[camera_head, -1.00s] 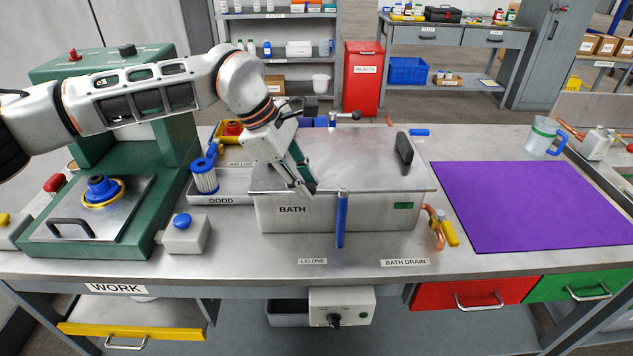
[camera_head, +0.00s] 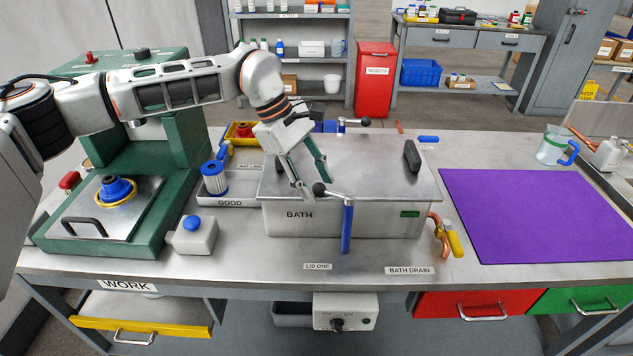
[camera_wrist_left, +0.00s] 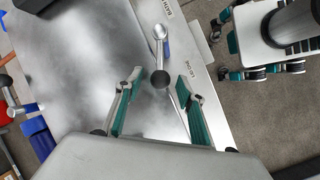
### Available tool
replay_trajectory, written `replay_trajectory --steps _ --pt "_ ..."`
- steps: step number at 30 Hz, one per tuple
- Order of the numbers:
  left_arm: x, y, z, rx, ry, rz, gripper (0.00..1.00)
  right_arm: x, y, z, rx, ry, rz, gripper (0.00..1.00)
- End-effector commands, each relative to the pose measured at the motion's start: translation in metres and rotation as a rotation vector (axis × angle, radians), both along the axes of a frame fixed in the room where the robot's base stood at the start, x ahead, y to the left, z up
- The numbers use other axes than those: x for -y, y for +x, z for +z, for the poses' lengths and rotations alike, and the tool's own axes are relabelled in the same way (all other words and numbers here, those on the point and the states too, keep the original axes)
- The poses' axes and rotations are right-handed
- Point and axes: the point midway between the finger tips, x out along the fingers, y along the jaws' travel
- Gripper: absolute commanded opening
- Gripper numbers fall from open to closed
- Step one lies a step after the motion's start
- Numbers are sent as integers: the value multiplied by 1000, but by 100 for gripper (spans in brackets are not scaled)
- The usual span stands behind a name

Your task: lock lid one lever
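The lid one lever (camera_head: 333,194) is a metal arm with a black ball knob, on a blue post (camera_head: 347,226) at the front of the bath (camera_head: 380,223). It points left from the post, its knob over the front edge of the closed steel lid (camera_head: 365,170). My left gripper (camera_head: 313,184) is at the knob. In the left wrist view my left gripper (camera_wrist_left: 160,84) is open, a finger on each side of the knob of the lever (camera_wrist_left: 159,50), with visible gaps. My right gripper is not in view.
A second lever (camera_head: 352,122) with a black knob stands behind the bath. A black handle (camera_head: 411,157) rises from the lid's right side. A copper drain with a yellow handle (camera_head: 454,243) is at the right. The purple mat (camera_head: 535,215) is bare.

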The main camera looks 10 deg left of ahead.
Motion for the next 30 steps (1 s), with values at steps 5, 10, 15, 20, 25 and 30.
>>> replay_trajectory --steps 5,10,15,20,25,30 --pt "0 0 0 -1 0 1 38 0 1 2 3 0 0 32" --pt "-1 0 2 0 1 1 38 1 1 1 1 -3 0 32" --pt "-10 0 22 4 1 1 38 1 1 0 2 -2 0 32" --pt "-24 0 52 3 1 2 38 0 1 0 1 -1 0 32" --pt "-38 0 82 2 0 3 38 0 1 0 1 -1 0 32" --pt "-47 -1 101 1 0 1 38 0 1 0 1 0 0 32"
